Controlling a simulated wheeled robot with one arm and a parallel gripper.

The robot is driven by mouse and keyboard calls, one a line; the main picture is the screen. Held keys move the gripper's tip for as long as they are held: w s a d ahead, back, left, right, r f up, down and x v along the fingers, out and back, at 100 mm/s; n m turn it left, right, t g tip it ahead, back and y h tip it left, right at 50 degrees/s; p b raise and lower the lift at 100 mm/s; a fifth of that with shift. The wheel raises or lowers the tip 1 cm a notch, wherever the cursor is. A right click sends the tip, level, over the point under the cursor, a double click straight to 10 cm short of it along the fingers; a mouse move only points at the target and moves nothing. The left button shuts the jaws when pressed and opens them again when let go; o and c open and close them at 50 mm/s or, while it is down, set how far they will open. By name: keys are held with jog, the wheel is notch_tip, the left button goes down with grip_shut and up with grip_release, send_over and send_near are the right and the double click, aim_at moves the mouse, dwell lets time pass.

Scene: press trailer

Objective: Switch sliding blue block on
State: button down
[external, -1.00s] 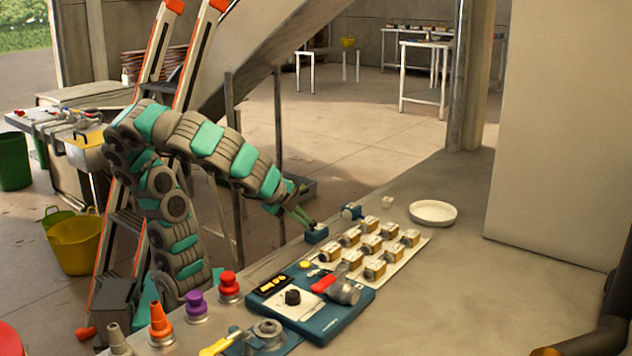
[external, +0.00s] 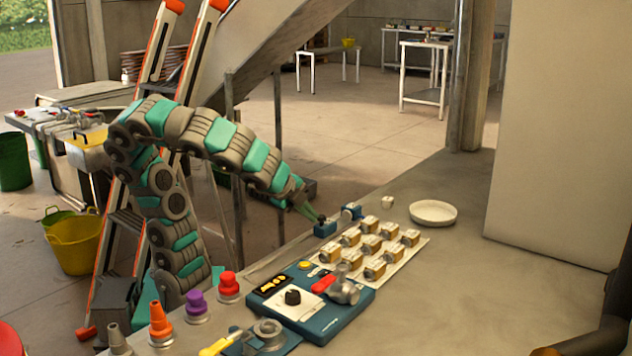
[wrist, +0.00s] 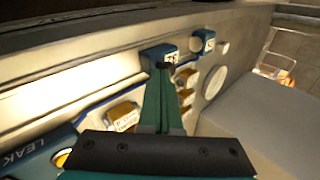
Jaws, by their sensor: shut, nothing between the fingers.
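A small blue block (external: 325,229) with a dark knob on top sits at the far left edge of the counter, beyond the blue control panel. It also shows in the wrist view (wrist: 158,56). My gripper (external: 319,218) is shut and empty. Its fingertips (wrist: 167,66) are at the dark knob on the block; whether they touch it is hard to tell. A second small blue block (external: 351,212) stands just beyond, and shows in the wrist view (wrist: 203,42) to the right of the first.
A white tray (external: 425,247) with several tan blocks lies right of the blue block. A white round dish (external: 433,213) is behind it. The blue control panel (external: 335,327) with a red handle is nearer the camera. The counter's right side is clear.

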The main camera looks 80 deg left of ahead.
jog(key=shift+s+d+b, duration=0.9)
jog(key=shift+s+d, duration=0.1)
jog(key=shift+s, duration=0.25)
jog(key=v, duration=1)
jog(key=shift+r, duration=0.3)
jog(key=shift+s, duration=0.1)
